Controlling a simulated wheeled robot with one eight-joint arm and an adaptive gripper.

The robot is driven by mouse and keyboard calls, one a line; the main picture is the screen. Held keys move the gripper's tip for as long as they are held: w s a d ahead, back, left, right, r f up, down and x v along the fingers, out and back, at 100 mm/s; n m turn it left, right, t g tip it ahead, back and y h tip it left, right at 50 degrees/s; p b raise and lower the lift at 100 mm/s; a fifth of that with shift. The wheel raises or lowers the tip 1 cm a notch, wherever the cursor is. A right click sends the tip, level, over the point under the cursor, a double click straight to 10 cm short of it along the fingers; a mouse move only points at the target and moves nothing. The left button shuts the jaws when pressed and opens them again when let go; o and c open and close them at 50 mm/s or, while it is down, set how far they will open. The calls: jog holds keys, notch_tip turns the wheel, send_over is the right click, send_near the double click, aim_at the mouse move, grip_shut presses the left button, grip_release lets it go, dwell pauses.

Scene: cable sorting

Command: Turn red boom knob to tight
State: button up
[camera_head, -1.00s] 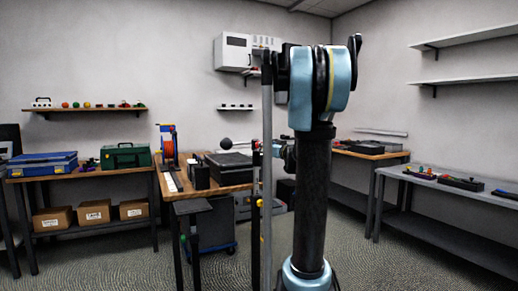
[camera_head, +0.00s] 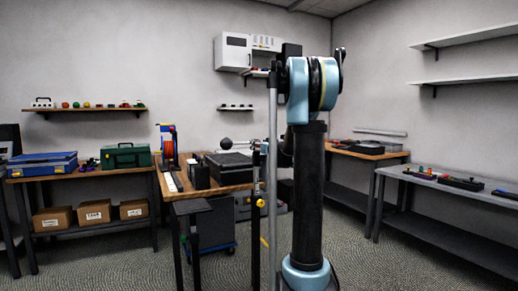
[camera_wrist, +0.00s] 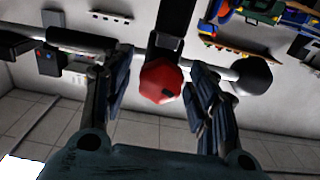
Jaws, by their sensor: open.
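The red boom knob (camera_wrist: 160,80) is a faceted red knob with a dark mark on its face, seen in the wrist view under a dark upright part (camera_wrist: 174,28). A grey boom bar (camera_wrist: 215,68) runs beside it to a dark round ball (camera_wrist: 250,75). The ball also shows in the head view (camera_head: 225,143). My gripper (camera_wrist: 160,90) is open, with one dark finger on each side of the knob. Gaps show between the fingers and the knob; I cannot tell the depth between them. In the head view my arm hides most of my gripper.
A wooden table (camera_head: 215,190) with dark cases stands by the boom. A shelf (camera_head: 75,171) with a blue case (camera_head: 42,165) and a green case (camera_head: 125,155) is at left. A grey bench (camera_head: 450,184) stands at right. Open floor (camera_head: 115,262) lies at front left.

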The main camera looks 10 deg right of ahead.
jog(key=c, duration=1.1)
jog(key=shift+o, duration=0.2)
jog(key=shift+d+m, duration=0.1)
jog(key=shift+m, duration=2.2)
jog(key=o, duration=1.1)
jog(key=shift+c, duration=0.2)
jog(key=shift+s, duration=0.1)
jog(key=v, duration=1.1)
jog(key=shift+s+d, duration=0.2)
jog(key=shift+s, duration=0.1)
